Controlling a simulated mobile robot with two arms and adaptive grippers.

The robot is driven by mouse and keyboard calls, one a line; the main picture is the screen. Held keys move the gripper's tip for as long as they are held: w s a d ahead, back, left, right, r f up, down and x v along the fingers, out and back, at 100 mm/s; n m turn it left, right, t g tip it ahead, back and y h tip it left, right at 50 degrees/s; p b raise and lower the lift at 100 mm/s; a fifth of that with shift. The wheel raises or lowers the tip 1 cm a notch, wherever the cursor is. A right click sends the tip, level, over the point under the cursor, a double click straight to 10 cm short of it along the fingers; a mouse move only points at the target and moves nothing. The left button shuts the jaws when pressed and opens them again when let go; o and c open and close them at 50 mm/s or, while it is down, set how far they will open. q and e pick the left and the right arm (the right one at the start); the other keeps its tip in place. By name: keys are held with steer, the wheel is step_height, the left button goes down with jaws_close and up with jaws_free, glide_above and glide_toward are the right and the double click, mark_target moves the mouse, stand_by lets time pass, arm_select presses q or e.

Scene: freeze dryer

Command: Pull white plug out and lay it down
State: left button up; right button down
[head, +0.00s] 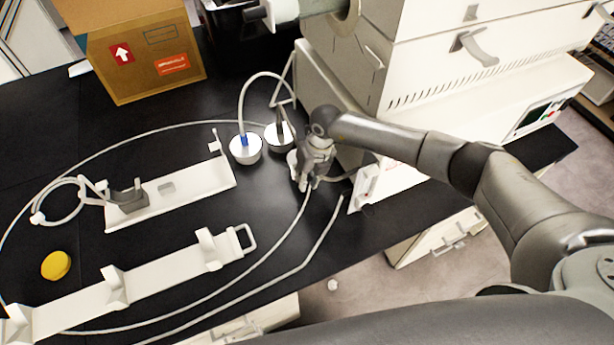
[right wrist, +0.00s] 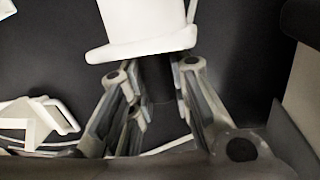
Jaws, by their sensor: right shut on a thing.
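My right gripper (head: 308,182) is low over the black bench, close beside the white machine's left side. In the right wrist view its fingers (right wrist: 152,72) are drawn in at a pale white piece, which looks like the white plug (right wrist: 145,30). The plug has a straight body and a wider lower edge. Its far end is cut off by the picture, so I cannot tell whether it is in a socket. In the head view the gripper hides the plug. A white cable (head: 292,232) runs from below the gripper towards the front left. My left gripper is not in view.
Two round silver-topped vessels (head: 246,150) stand just left of the gripper. White brackets (head: 165,272), a yellow disc (head: 56,265) and looped tubing lie further left. A cardboard box (head: 150,55) is at the back. The bench (head: 262,212) has bare room between bracket and gripper.

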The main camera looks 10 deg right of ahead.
steer(key=shift+f, duration=0.15)
steer(key=shift+f+b, duration=0.65)
steer(key=shift+b, duration=0.15)
steer(key=c, duration=1.3)
jaws_free()
steer(key=shift+o, duration=0.2)
step_height(320, 180, up, 8)
steer(key=d+p, duration=0.1)
steer(key=p, duration=0.5)
steer(key=shift+s+d, duration=0.2)
steer(key=shift+d, duration=0.15)
